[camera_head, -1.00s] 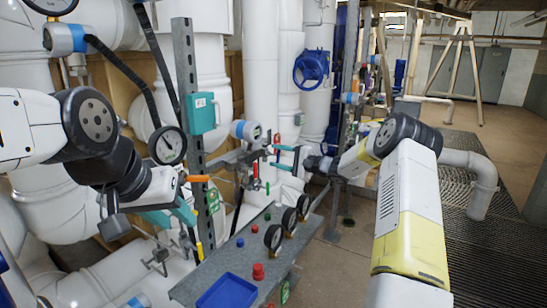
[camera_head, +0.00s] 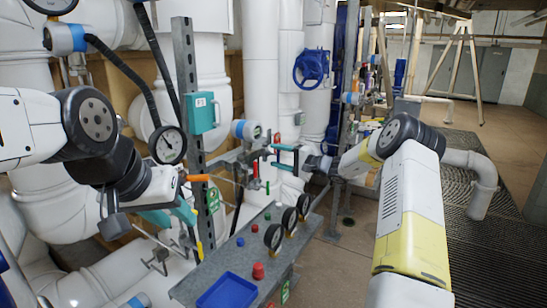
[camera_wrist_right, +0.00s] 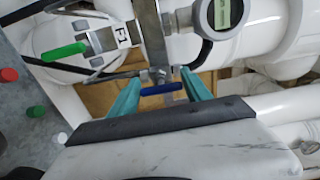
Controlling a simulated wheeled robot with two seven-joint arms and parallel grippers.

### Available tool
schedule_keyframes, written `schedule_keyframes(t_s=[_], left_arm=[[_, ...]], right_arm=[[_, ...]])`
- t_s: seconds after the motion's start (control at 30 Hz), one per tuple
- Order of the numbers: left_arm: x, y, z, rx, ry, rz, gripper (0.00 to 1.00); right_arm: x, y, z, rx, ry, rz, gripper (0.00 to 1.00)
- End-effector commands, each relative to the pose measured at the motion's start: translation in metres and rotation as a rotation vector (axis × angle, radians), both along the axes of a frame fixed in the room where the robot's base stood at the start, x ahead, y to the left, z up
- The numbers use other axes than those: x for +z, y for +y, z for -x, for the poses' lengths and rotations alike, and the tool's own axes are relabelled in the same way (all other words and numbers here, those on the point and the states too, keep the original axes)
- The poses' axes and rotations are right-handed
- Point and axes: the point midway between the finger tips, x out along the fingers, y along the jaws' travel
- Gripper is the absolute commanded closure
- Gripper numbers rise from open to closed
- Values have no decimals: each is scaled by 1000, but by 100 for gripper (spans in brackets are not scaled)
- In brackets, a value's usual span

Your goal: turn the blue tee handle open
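The blue tee handle (camera_wrist_right: 162,88) shows in the right wrist view as a short dark blue bar below a metal fitting. My right gripper (camera_wrist_right: 160,84) is open, with one teal finger on each side of the bar; I see small gaps at the bar's ends. In the head view the right gripper (camera_head: 284,157) reaches in from the right at the pipework, and I cannot make out the blue bar there. My left gripper (camera_head: 170,215) is at the left, away from the handle, with its teal fingers apart and nothing seen between them.
A green handle (camera_wrist_right: 64,52) and a round display gauge (camera_wrist_right: 222,14) are near the right gripper. A grey bench (camera_head: 255,258) holds several small dials, red and blue knobs and a blue tray (camera_head: 228,291). An upright metal post (camera_head: 187,80) stands between the arms.

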Motion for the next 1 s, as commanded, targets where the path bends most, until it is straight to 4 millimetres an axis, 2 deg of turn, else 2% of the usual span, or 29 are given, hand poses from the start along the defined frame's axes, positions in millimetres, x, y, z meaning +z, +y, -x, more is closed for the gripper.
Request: schedule_keyframes(t_s=[0.03, 0.07, 0.43, 0.8, 1.0], left_arm=[[0, 0, 0, 0, 0, 0, 64], [0, 0, 0, 0, 0, 0, 64], [0, 0, 0, 0, 0, 0, 64], [0, 0, 0, 0, 0, 0, 64], [0, 0, 0, 0, 0, 0, 64]], right_arm=[[0, 0, 0, 0, 1, 0, 32], [0, 0, 0, 0, 1, -1, 26], [0, -3, 2, -2, 2, -1, 25], [0, -50, 35, -3, 2, -1, 25], [0, -63, 45, -2, 2, -1, 25]])
